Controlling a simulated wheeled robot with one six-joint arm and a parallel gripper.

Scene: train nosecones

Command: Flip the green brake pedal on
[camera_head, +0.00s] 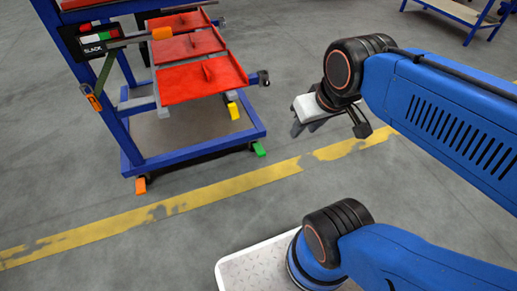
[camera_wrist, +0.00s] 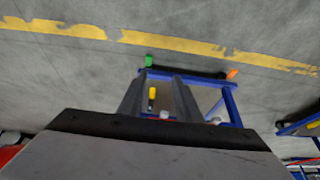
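The green brake pedal (camera_head: 259,149) is a small tab at the foot of the blue cart's near right corner, low over the floor. It also shows in the wrist view (camera_wrist: 149,61), beyond the fingertips and slightly left of the middle between them. My gripper (camera_head: 303,128) is in the air to the right of the cart, apart from the pedal. In the wrist view the two dark fingers (camera_wrist: 159,78) stand apart with nothing held between them, so it is open. I cannot tell whether the pedal is up or down.
The blue cart (camera_head: 196,151) carries red sloped trays (camera_head: 202,77). An orange pedal (camera_head: 140,185) is at its near left corner, and a yellow tab (camera_head: 233,111) hangs under the trays. Floor with a yellow line (camera_head: 215,193) is clear in front.

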